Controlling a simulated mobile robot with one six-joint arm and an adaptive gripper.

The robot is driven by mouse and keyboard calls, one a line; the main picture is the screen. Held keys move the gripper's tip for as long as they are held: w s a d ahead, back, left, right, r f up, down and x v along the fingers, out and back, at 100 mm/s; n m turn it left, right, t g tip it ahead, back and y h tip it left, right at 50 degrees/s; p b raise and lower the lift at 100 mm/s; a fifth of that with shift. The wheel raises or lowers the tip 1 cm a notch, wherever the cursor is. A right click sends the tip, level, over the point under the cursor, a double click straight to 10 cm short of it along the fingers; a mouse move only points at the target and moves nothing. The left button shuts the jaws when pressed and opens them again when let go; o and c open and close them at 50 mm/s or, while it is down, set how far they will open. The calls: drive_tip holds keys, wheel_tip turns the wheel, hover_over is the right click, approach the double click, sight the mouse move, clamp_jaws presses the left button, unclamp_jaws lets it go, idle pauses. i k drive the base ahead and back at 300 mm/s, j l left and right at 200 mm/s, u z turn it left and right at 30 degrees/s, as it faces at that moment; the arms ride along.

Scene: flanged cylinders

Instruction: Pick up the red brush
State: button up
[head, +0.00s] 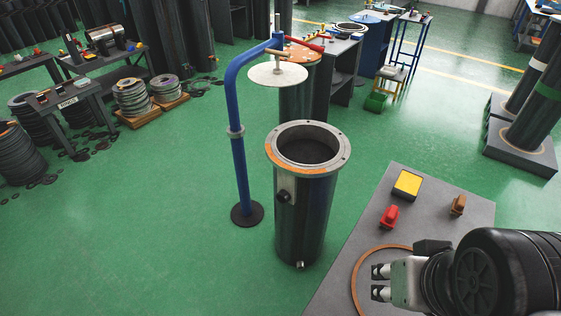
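The red brush (389,217) lies on the grey tabletop (450,190), left of its middle. It is small in view, and its bristles cannot be made out. My gripper (379,282) is over the near part of the table, nearer to me than the brush and apart from it. Its two fingers point left, with a gap between them and nothing seen in it.
A yellow-topped block (407,184) and a brown brush-like piece (458,205) lie near the red brush. An orange ring (357,275) lies by my gripper. An open flanged cylinder (303,205) stands left of the table, beside a blue post (240,180) carrying a round lid.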

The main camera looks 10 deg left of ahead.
sight(389, 219)
drive_tip(key=i+j+z, duration=0.15)
drive_tip(key=j, duration=0.45)
drive_tip(key=i+j+z, duration=0.2)
drive_tip(key=z, duration=0.2)
drive_tip(key=i+j+z, duration=0.55)
drive_tip(key=j+z, duration=0.2)
drive_tip(key=i+j+z, duration=0.15)
drive_tip(key=j+z, duration=0.6)
drive_tip(key=i+j+z, duration=0.15)
drive_tip(key=i+j, duration=0.2)
